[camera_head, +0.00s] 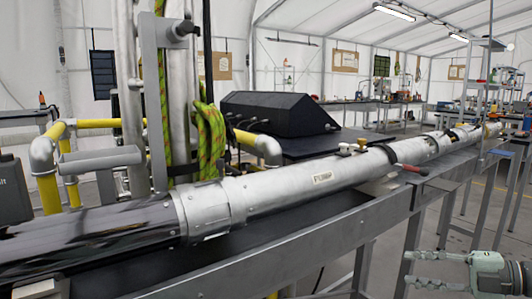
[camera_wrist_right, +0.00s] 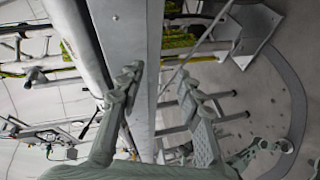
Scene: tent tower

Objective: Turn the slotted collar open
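A long silvery tube (camera_head: 300,183) lies across the head view in a trough, from lower left to far right. A wider ring that looks like a collar (camera_head: 205,210) sits around it near its dark left section; I cannot tell whether this is the slotted collar or how it is turned. A dark band and slotted part (camera_head: 455,136) show farther along. My right gripper (camera_head: 410,268) is at the lower right, in front of the bench and apart from the tube. In the right wrist view its fingers (camera_wrist_right: 158,72) are spread and empty. My left gripper is not in view.
The bench's grey front rail (camera_head: 330,235) runs between my right gripper and the tube. It also shows in the wrist view (camera_wrist_right: 125,35). A red-handled lever (camera_head: 412,169) sticks out from the tube's front side. Yellow railings and green rope stand behind.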

